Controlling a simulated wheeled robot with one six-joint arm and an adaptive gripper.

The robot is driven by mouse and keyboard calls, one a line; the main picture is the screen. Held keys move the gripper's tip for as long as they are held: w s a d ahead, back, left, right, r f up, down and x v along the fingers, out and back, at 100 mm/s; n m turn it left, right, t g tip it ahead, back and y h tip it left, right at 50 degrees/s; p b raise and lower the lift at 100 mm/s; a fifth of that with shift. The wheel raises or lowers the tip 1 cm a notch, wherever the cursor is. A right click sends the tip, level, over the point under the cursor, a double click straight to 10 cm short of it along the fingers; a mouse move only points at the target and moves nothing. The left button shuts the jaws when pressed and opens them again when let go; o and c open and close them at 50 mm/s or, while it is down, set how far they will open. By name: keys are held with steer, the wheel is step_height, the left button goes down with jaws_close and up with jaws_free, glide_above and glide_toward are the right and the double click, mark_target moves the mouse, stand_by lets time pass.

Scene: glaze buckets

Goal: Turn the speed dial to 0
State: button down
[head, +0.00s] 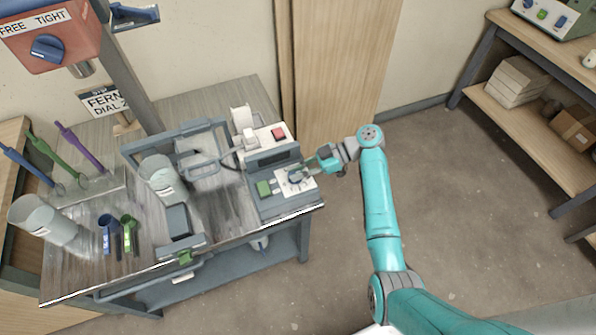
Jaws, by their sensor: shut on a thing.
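The speed dial (295,177) is a small dark blue knob on a white plate at the right end of the grey control box (283,207). A green button (263,188) sits to its left on the same face. My gripper (304,174) reaches in from the right, at the end of my teal arm, and is shut on the dial. The fingertips partly cover the knob. The dial's markings and the direction it points are too small to read.
The box stands at the right end of a workbench (225,225). A red button (278,133) is behind the dial. Open floor (440,200) lies right, before a wooden shelf (530,125).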

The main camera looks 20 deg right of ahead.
steer(key=shift+f, duration=0.15)
steer(key=c, duration=1.2)
jaws_free()
steer(key=shift+o, duration=0.2)
steer(key=v, duration=0.7)
steer(key=shift+d, duration=0.2)
